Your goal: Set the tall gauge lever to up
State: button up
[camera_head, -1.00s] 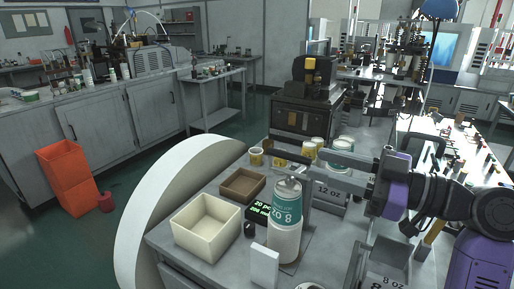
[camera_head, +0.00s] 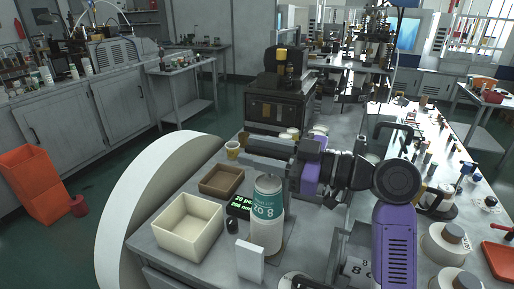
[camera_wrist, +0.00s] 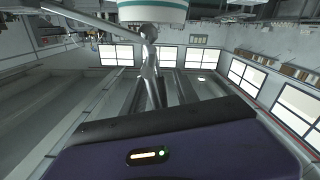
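The tall stack of 8 oz cups (camera_head: 266,228), white with a teal band, stands upright on the bench at the gauge. A small black display (camera_head: 238,206) with green digits is to its left. My gripper (camera_head: 248,157) is just behind the stack's top, its fingers pointing left. The fingers are close together in the picture, and their gap is unclear. In the wrist view a grey metal piece with a rounded knob (camera_wrist: 149,33), perhaps the gauge lever, stands below the teal-banded cups (camera_wrist: 152,11). I cannot tell if it is gripped. The lever is hidden in the head view.
A cream bin (camera_head: 176,228) and a brown tray (camera_head: 221,181) sit left of the stack. A white block (camera_head: 250,261) stands in front. A yellow cup (camera_head: 232,150) is beyond the fingertips. A dark machine (camera_head: 280,98) stands behind.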

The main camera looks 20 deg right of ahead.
grip_shut()
dwell(1.4)
